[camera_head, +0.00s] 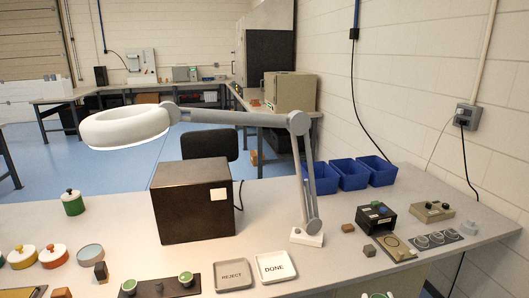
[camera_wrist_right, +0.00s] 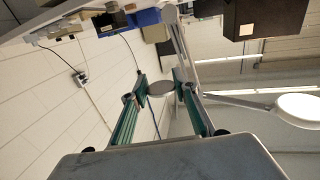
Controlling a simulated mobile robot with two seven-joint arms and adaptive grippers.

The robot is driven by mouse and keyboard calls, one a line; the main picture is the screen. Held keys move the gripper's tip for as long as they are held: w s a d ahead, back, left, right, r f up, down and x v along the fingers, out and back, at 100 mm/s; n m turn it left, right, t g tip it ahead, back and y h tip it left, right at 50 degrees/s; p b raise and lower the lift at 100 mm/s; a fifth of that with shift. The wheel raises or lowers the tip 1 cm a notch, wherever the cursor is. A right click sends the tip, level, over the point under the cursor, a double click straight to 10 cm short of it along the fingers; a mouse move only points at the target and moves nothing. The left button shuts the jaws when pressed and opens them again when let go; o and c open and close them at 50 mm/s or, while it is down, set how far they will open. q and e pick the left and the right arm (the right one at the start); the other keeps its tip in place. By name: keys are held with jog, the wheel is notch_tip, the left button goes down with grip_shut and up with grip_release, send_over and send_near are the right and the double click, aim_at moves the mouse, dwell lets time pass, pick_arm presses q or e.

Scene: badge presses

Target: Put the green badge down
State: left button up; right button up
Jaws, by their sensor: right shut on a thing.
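My right gripper (camera_wrist_right: 160,88) shows in the right wrist view with its two teal-green fingers on either side of a round flat disc. It is shut on this disc, which I take for the green badge (camera_wrist_right: 161,88). The face turned to the camera looks grey, and no green shows on it. The disc is held at the fingertips, clear of any surface.
A white DONE tray (camera_head: 258,277) and a grey REJECT tray (camera_head: 219,286) sit side by side on the table, both empty. A lamp (camera_head: 309,238), dark box (camera_head: 180,205), black device (camera_head: 367,220), circle-marked mat (camera_head: 460,237) and blue bins (camera_head: 350,181) stand around. Green-lidded pieces lie left.

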jog(key=shift+s+d+f, duration=0.15)
jog(key=shift+d, duration=0.1)
jog(key=shift+a, duration=0.15)
jog(key=w+a+r+n+g+y, duration=0.1)
jog(key=a+n+g+y, duration=0.4)
jog(key=a, duration=0.5)
jog(key=w+a+r+n+g+y, duration=0.1)
jog(key=a+r+n+g+y, duration=0.3)
jog(key=a+n+y, duration=0.3)
jog(key=shift+w+a+r+g+y, duration=0.25)
jog(key=shift+w+a+g+y, duration=0.15)
jog(key=shift+a+y, duration=1.65)
jog(key=shift+a+h, duration=0.25)
jog(key=shift+a, duration=0.05)
